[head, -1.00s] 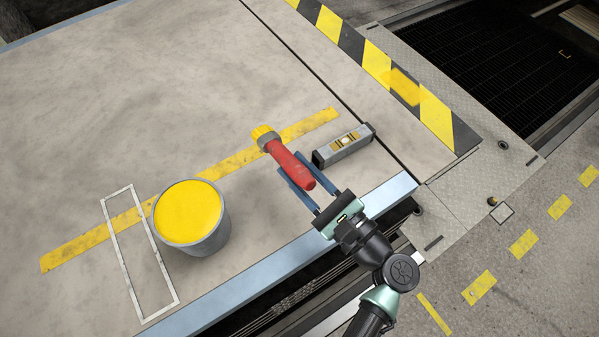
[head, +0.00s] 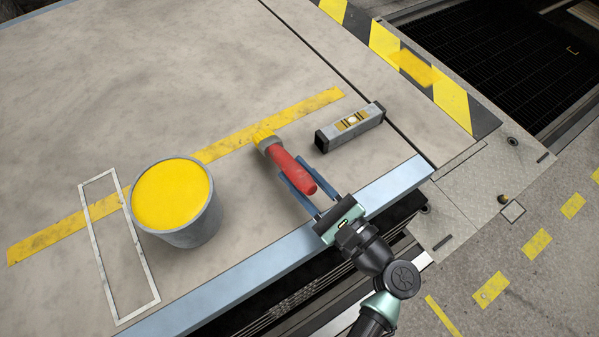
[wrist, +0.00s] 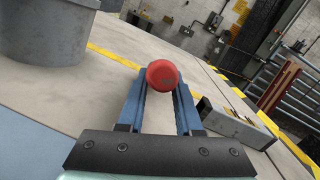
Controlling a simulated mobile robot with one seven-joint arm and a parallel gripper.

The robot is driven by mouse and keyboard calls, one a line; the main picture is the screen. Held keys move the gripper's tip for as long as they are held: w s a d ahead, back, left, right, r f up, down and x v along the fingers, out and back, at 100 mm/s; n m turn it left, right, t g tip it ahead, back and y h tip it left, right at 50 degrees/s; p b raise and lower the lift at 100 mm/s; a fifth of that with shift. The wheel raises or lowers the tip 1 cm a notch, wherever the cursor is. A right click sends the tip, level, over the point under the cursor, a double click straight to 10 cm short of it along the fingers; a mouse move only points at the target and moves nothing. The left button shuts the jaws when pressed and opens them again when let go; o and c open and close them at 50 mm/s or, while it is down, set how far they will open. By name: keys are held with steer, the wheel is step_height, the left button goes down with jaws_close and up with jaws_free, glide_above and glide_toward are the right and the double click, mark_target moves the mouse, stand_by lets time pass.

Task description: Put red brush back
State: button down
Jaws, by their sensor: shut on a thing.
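The red brush (head: 291,170) has a red handle, a grey collar and yellow bristles pointing away from me. My gripper (head: 299,178) is shut on its handle, with a blue finger on each side. In the wrist view the round red handle end (wrist: 162,74) shows between the fingers (wrist: 160,100). The brush is over the table, between the bucket and the spirit level; I cannot tell its exact height. A white rectangular outline (head: 146,262) is marked on the table at the left, beside the bucket, and is empty.
A grey bucket of yellow paint (head: 190,235) stands left of my gripper, close to the outline. A grey spirit level (head: 350,127) lies to the right. A yellow stripe (head: 228,146) crosses the table (head: 140,70). The table's blue front edge (head: 250,283) is below my gripper.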

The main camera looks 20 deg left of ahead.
steer(key=shift+f, duration=0.2)
stand_by(0.4)
steer(key=c, duration=0.5)
jaws_free()
